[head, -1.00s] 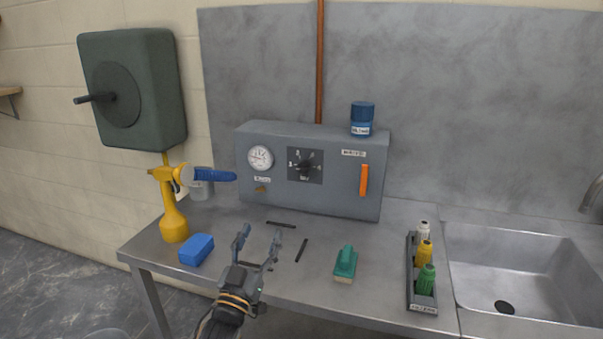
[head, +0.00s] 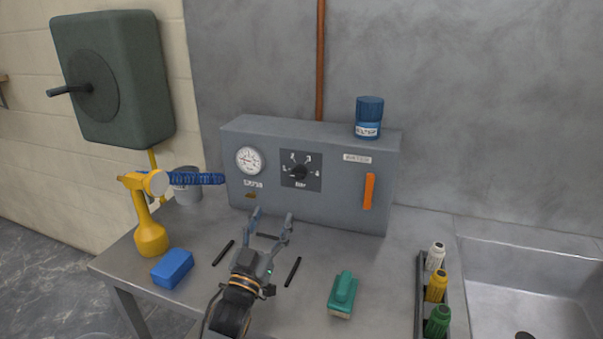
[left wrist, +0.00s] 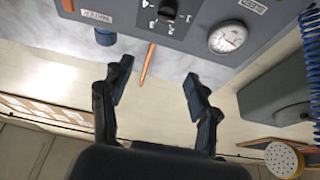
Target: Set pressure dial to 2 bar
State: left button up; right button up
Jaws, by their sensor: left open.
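The pressure dial (head: 299,172) is a black knob on a dark square plate with numbers around it and "Bar" below. It sits on the front of a grey box; which number it points to is too small to tell. It also shows upside down at the top of the left wrist view (left wrist: 168,9). A round white gauge (head: 249,160) is left of the dial; its needle reading is unclear. My left gripper (head: 273,216) is open and empty, in front of and below the dial, apart from the box. My right gripper is out of view.
An orange handle (head: 368,191) is right of the dial. A blue jar (head: 368,118) stands on the box. A sink is at right.

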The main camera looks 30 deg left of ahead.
pick_arm(q)
send_near(297, 178)
notch_tip(297, 178, up, 3)
jog(key=s, duration=0.1)
jog(key=x, duration=0.3)
jog(key=f+p+x, duration=0.1)
jog(key=x, duration=0.4)
jog(key=shift+w+d+f, duration=0.1)
jog(key=shift+w+f, duration=0.2)
jog(key=shift+w, duration=0.4)
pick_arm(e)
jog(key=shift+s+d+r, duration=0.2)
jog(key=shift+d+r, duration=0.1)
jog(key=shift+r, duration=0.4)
pick_arm(q)
jog(key=shift+c, duration=1.3)
jog(key=c, duration=0.9)
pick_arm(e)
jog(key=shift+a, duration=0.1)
